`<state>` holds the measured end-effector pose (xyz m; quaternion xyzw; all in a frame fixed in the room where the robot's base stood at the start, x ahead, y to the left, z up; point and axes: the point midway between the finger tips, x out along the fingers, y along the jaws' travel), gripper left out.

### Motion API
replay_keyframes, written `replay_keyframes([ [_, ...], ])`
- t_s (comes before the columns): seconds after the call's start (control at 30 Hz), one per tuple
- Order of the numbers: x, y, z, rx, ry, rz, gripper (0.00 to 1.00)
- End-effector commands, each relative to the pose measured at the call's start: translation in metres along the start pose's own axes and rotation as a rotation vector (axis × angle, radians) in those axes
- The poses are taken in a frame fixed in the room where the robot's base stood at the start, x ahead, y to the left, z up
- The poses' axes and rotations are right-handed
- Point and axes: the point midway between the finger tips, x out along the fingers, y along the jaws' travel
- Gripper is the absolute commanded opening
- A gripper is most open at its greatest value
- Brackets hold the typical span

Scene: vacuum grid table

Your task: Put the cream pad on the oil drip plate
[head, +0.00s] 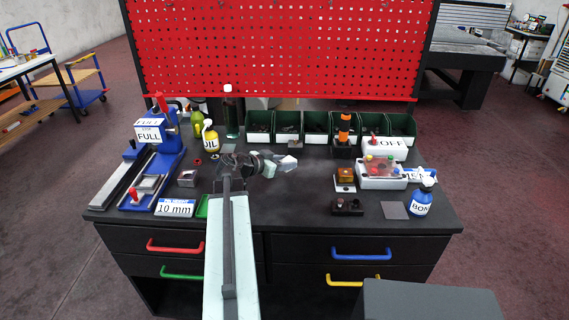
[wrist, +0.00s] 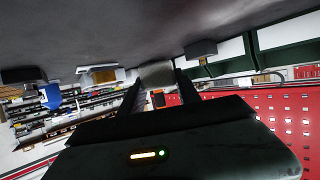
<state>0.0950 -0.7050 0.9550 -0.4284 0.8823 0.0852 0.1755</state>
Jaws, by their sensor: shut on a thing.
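My gripper (head: 272,167) is over the middle of the dark table, its arm reaching in from the front. In the wrist view my gripper (wrist: 158,82) is shut on a pale block, which I take as the cream pad (wrist: 157,72); its edges are partly hidden by the fingers. In the head view the pale cream pad (head: 288,163) shows at the fingertips; I cannot tell its exact height above the table. A small flat grey plate (head: 228,148) lies near the yellow OIL bottle (head: 210,139), left of and behind my gripper; it may be the oil drip plate.
Green bins (head: 317,127) line the back. A blue fixture (head: 158,150) and a 10 mm sign (head: 175,208) stand left.

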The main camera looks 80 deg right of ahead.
Motion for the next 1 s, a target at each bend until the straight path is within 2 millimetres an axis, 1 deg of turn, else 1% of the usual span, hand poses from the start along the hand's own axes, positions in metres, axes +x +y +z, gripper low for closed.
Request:
replay_keyframes([
  [0.03,-0.009,0.000,-0.022,0.000,0.000,0.000,0.00],
  [0.1,-0.015,0.000,-0.035,0.000,0.000,0.000,0.00],
  [0.2,-0.021,0.000,-0.050,0.000,0.000,0.000,0.00],
  [0.3,-0.023,0.000,-0.054,0.000,0.000,-0.001,0.00],
  [0.43,-0.022,0.000,-0.052,-0.003,0.000,-0.009,0.00],
  [0.53,-0.023,-0.009,-0.051,-0.026,0.000,-0.064,0.00],
  [0.63,-0.028,-0.031,-0.047,-0.075,-0.007,-0.184,0.00],
  [0.73,-0.042,-0.066,-0.034,-0.147,-0.013,-0.357,0.00],
  [0.8,-0.057,-0.091,-0.021,-0.195,-0.012,-0.470,0.00],
  [0.87,-0.071,-0.111,-0.009,-0.229,-0.009,-0.558,0.00],
  [0.9,-0.081,-0.123,0.000,-0.250,-0.006,-0.609,0.00],
  [1.0,-0.104,-0.146,0.020,-0.284,0.001,-0.695,0.00],
])
